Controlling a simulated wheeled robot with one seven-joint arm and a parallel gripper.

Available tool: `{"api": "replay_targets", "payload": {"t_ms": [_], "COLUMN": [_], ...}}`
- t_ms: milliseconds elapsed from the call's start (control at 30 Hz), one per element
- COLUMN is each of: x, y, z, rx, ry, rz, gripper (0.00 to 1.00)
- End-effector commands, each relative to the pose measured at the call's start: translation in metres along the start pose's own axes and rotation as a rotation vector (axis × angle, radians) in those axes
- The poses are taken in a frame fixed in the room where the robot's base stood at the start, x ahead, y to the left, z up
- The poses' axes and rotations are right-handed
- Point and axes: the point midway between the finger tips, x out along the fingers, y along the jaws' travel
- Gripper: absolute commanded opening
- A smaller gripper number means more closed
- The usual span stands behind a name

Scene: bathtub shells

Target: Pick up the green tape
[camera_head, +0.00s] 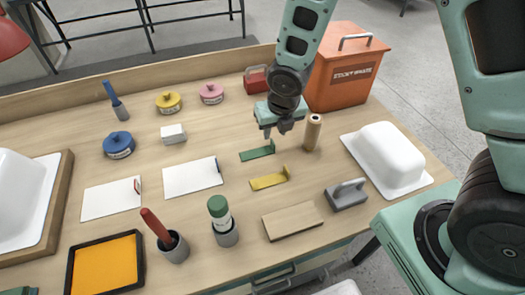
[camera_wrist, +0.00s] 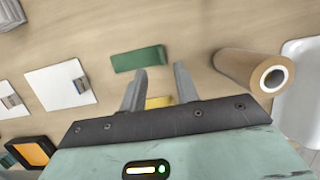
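The green tape (camera_head: 257,152) is a short, narrow green strip with a small raised bit at its right end, lying on the wooden table. In the wrist view the green tape (camera_wrist: 138,59) lies just beyond the fingertips, a little left of the middle of the gap. My gripper (camera_head: 277,132) is above the table, just behind and to the right of the tape in the head view. In the wrist view my gripper (camera_wrist: 157,70) has its two fingers apart with nothing held between them.
A yellow strip (camera_head: 270,179) lies in front of the green one. A tan roll (camera_head: 312,132) stands close to the right of my gripper. An orange bin (camera_head: 345,72), a white tub shell (camera_head: 386,156) and a grey-handled block (camera_head: 347,194) are further right. White sheets (camera_head: 192,176) lie left.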

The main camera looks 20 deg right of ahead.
Motion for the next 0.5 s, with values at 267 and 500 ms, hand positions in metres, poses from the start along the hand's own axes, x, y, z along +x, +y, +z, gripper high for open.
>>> {"api": "replay_targets", "payload": {"t_ms": [267,500], "x": [0.02,0.049], "y": [-0.002,-0.003], "z": [0.0,0.001], "rx": [-0.001,0.0], "ry": [0.003,0.002], "rz": [-0.002,-0.001], "gripper": [0.31,0.31]}}
